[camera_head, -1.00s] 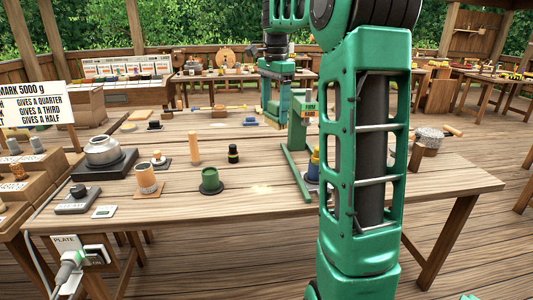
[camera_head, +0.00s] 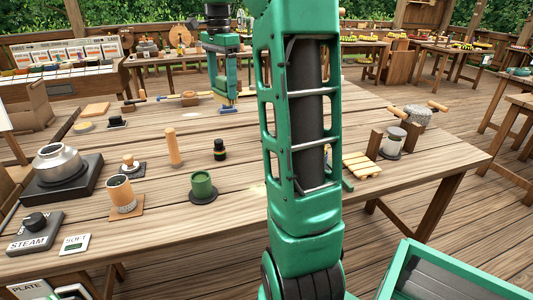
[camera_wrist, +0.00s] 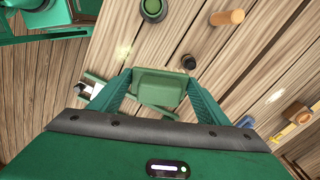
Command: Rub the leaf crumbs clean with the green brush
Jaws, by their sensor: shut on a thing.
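My gripper (camera_head: 226,92) is shut on a green block-shaped thing (camera_wrist: 160,86), which I take to be the green brush. In the wrist view it sits between the two green fingers; its underside is hidden. In the head view my gripper is above the far part of the table. A pale yellowish patch (camera_head: 258,190), likely the leaf crumbs, lies right of the green cup (camera_head: 203,187), partly behind my arm. A pale patch also shows in the wrist view (camera_wrist: 122,50), away from the brush.
A wooden cylinder (camera_head: 173,147) and a small black jar (camera_head: 220,150) stand near the cup. A steel pot (camera_head: 58,160) stands on a dark burner at left. A glass jar (camera_head: 394,141) and a stone mill (camera_head: 417,117) are at right. A blue object (camera_wrist: 245,121) lies on the table.

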